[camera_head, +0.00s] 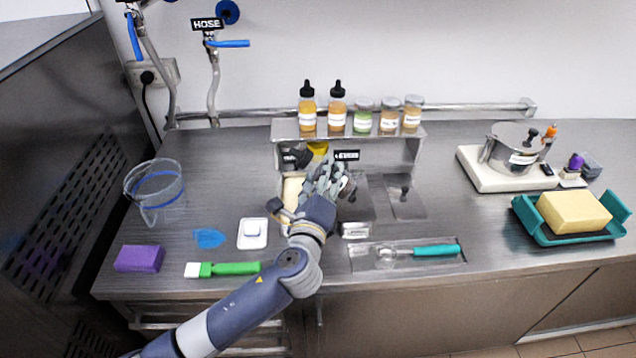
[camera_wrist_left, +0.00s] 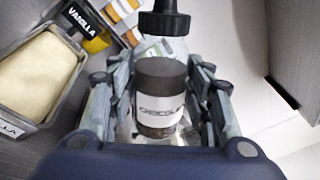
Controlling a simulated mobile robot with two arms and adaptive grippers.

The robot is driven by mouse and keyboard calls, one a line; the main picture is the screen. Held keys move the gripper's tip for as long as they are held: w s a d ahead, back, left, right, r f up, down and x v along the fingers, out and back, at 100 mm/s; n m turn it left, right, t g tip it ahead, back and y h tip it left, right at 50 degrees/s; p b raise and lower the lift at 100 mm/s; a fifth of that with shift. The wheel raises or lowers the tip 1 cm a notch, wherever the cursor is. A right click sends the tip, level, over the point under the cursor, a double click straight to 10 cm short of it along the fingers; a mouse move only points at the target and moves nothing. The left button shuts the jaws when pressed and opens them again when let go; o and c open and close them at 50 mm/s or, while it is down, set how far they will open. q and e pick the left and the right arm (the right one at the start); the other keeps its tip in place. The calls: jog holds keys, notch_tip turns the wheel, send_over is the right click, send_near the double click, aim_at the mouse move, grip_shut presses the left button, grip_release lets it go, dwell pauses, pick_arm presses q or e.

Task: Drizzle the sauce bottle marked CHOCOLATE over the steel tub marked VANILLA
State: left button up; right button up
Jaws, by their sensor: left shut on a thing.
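My left gripper (camera_head: 328,180) is over the counter just right of a tub (camera_head: 293,190) of pale cream filling, partly covering it. In the left wrist view, the gripper (camera_wrist_left: 163,108) is shut on the sauce bottle (camera_wrist_left: 160,108), whose label reads CHOCOLATE. The bottle has a black cap, a clear upper part and dark contents; its tilt is hard to judge. The steel tub (camera_wrist_left: 72,98) is beside it on the left, with a label partly cut off, ending in LLA. A VANILLA sign (camera_wrist_left: 86,18) stands behind the tub. My right gripper is not seen.
A steel shelf (camera_head: 347,130) with several bottles and jars stands behind the gripper. A tray with a scoop (camera_head: 420,251) and a green brush (camera_head: 225,268) lie in front. A pot (camera_head: 508,148) on a white base and a teal tray (camera_head: 570,237) are at right.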

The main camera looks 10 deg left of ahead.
pick_arm(q)
jog(key=f+n+b, duration=0.1)
jog(key=b, duration=0.1)
jog(key=d+f+n+b, duration=0.1)
jog(key=n+b, duration=0.1)
jog(key=shift+w+d, duration=0.1)
jog(key=shift+d, duration=0.1)
jog(key=n+b, duration=0.3)
jog(key=f+n+b, duration=0.1)
jog(key=n+b, duration=0.2)
jog(key=f+n+b, duration=0.1)
jog(key=n+b, duration=0.2)
jog(key=shift+a+n+b, duration=0.35)
jog(key=shift+n+b, duration=0.05)
jog(key=shift+a+r+n+p, duration=0.35)
jog(key=shift+r+n, duration=0.2)
jog(key=shift+n, duration=0.25)
jog(key=shift+a+r+n, duration=0.1)
jog(key=shift+r+n, duration=0.05)
jog(key=shift+n, duration=0.25)
jog(key=shift+p, duration=0.4)
jog(key=shift+w, duration=0.1)
